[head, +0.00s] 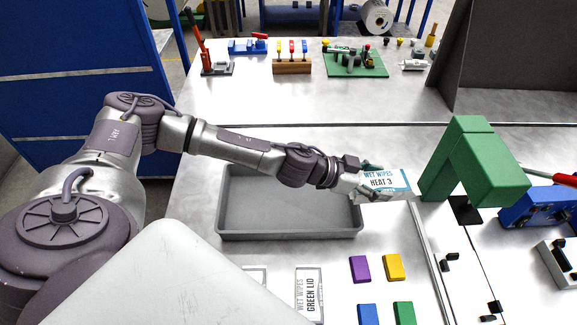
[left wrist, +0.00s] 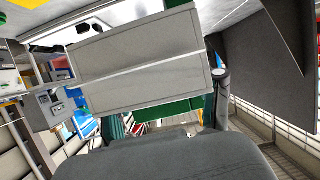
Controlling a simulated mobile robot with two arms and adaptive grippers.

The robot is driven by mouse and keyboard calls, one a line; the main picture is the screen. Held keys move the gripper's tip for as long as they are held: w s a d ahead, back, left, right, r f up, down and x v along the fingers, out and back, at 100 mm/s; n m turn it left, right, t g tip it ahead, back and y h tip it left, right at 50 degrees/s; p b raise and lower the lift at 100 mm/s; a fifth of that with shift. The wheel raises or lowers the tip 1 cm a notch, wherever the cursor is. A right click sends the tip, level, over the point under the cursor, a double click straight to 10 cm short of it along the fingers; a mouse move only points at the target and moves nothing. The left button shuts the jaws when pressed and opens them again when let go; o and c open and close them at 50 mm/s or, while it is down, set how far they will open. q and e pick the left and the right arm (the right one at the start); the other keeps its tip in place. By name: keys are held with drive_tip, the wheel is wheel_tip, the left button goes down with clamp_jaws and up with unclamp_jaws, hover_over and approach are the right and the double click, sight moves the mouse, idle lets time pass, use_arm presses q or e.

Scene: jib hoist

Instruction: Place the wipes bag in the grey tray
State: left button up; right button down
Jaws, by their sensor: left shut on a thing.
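The wipes bag (head: 396,183), a pale pack labelled "WET WIPES HEAT 3", is in my left gripper (head: 376,182), which is shut on it. In the head view the bag is just right of the grey tray's far right corner. In the left wrist view the bag's plain grey side (left wrist: 140,68) fills the space beyond the fingers. The grey tray (head: 290,236) lies on the metal table, below and left of the gripper. My left forearm hides part of its far side; the visible floor is empty. My right gripper is not in view.
A green block arch (head: 468,150) stands close right of the bag. A blue device (head: 540,206) is at the right.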

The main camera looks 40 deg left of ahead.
sight(309, 214)
use_arm(q)
drive_tip(key=shift+m+g+h, duration=0.3)
drive_tip(key=shift+m+g, duration=0.1)
drive_tip(key=a, duration=0.1)
drive_tip(key=a+f, duration=0.1)
drive_tip(key=a, duration=0.1)
drive_tip(key=a+f, duration=0.1)
drive_tip(key=shift+a, duration=0.35)
drive_tip(key=s+a+f, duration=0.4)
drive_tip(key=a, duration=0.1)
drive_tip(key=s+a+f+b, duration=0.1)
drive_tip(key=s+a+f, duration=0.1)
drive_tip(key=s+a, duration=0.1)
drive_tip(key=shift+s+a+f, duration=0.1)
drive_tip(key=shift+a+f, duration=0.1)
drive_tip(key=shift+f, duration=0.05)
wheel_tip(309, 214, down, 4)
drive_tip(key=shift+r, duration=0.15)
drive_tip(key=shift+f, duration=0.2)
drive_tip(key=shift+f, duration=0.15)
drive_tip(key=o, duration=1.1)
drive_tip(key=shift+c, duration=0.2)
